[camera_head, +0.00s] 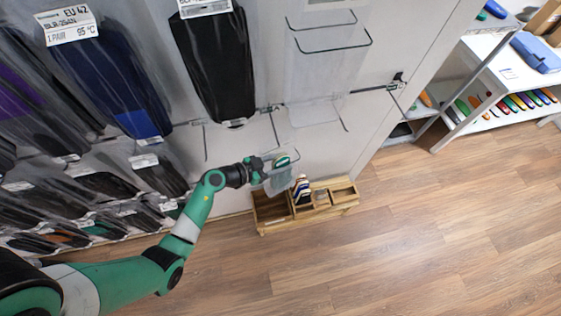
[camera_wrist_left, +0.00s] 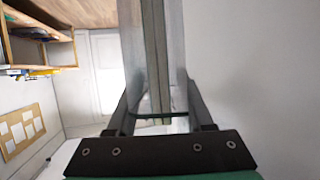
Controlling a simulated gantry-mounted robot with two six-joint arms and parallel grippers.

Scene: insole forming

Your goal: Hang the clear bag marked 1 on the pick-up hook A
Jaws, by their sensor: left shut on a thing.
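My left gripper (camera_head: 265,168) is shut on a clear bag (camera_head: 279,182), which hangs below the fingers in front of the wall panel. A small green and white mark shows at the bag's top; I cannot read a number on it. In the left wrist view the bag is a grey-green upright strip (camera_wrist_left: 155,60) between the two fingers. Bare wire hooks (camera_head: 275,108) stick out of the panel above the gripper. Another hook (camera_head: 392,86) with a dark end is to the right. I cannot read a letter A on any of them. My right gripper is out of view.
A wooden caddy (camera_head: 333,195) with compartments stands on the floor just below the bag. Packed black (camera_head: 213,60) and blue (camera_head: 105,75) insole packs crowd the wall at left. A white shelf (camera_head: 490,75) is at upper right. The wooden floor at right is clear.

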